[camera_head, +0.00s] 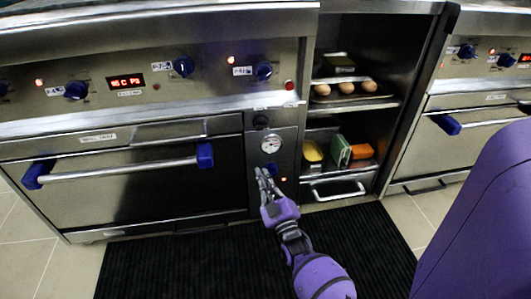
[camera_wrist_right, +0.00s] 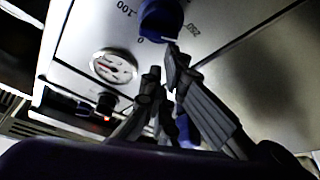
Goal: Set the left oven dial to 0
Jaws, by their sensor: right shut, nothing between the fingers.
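The left oven dial (camera_head: 271,170) is a blue knob low on the narrow steel panel, below a round white gauge (camera_head: 271,143). In the right wrist view the dial (camera_wrist_right: 158,18) shows at the top edge, partly cut off, with the marks 0, 100 and 250 around it. A short white line shows on its lower edge, between the 0 and the 250. My right gripper (camera_head: 264,178) is just in front of the panel, close by the dial. Its fingers (camera_wrist_right: 165,65) are shut and empty, with one tip near the dial's edge; contact cannot be told. My left gripper is out of view.
A wide oven door with a bar handle (camera_head: 125,171) lies to the left. An open cabinet with eggs on a shelf (camera_head: 385,103) and food trays stands to the right. More blue knobs (camera_head: 183,67) line the upper panel. A black mat (camera_head: 180,262) covers the floor.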

